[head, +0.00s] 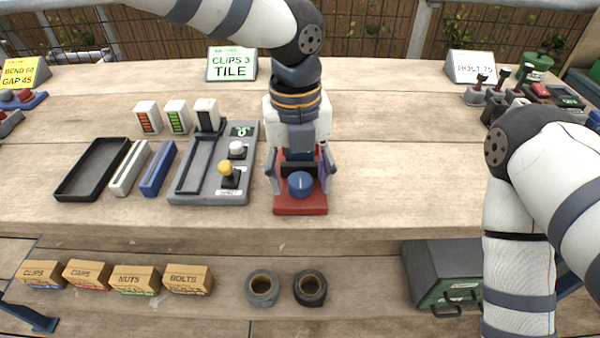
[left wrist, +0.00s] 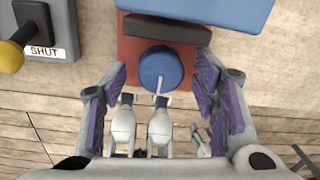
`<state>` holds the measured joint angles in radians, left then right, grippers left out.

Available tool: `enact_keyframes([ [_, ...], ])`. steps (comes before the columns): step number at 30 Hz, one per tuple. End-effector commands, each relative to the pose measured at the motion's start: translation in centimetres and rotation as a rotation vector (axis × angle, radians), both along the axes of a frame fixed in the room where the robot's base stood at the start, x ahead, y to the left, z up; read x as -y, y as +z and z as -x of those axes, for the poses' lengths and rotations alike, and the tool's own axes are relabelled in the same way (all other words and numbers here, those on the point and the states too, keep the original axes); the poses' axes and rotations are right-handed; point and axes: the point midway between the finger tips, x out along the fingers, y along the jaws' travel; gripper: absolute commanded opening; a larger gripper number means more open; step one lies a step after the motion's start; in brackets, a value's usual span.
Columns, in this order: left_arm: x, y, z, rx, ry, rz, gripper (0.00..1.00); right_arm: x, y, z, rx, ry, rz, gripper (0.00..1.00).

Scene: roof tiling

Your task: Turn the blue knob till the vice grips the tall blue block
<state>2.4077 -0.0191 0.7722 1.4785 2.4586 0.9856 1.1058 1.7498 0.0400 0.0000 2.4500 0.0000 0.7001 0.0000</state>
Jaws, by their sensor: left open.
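The blue knob (head: 301,184) is at the front of a vice with a red base (head: 301,208). My left gripper (head: 300,180) is open, with one finger on each side of the knob. The left wrist view shows the round knob (left wrist: 160,68) with a white line, between and slightly beyond the open fingertips (left wrist: 162,78). A dark vice jaw (left wrist: 166,28) lies behind the knob. A blue surface (left wrist: 205,9), apparently the blue block, is cut off by the top edge. The head view hides it behind my gripper. My right gripper is out of view.
A grey station (head: 208,190) with a yellow-topped lever (head: 226,169) stands close left of the vice. A blue bar (head: 158,168), a white bar (head: 129,168) and a black tray (head: 67,187) lie further left. The bench right of the vice is clear.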

Motion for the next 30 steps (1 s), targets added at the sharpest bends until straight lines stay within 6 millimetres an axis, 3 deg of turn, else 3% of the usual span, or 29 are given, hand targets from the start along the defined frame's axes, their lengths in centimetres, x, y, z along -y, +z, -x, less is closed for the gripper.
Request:
enact_keyframes([
  [3, 0.0, 0.05, 0.01, 0.0, -0.001, 0.0, 0.54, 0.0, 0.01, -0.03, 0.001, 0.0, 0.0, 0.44],
  [4, 0.0, 0.05, 0.0, 0.0, -0.001, 0.0, 0.5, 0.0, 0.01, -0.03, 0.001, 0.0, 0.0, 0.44],
  [10, 0.0, 0.06, 0.0, 0.0, -0.001, 0.0, 0.06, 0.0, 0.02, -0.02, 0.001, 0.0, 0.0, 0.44],
  [20, 0.02, 0.12, 0.01, 0.001, -0.037, 0.002, 0.06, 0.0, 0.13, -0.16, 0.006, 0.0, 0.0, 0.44],
  [30, -0.02, 0.15, -0.05, 0.0, -0.268, 0.003, 0.06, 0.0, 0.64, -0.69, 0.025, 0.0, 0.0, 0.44],
])
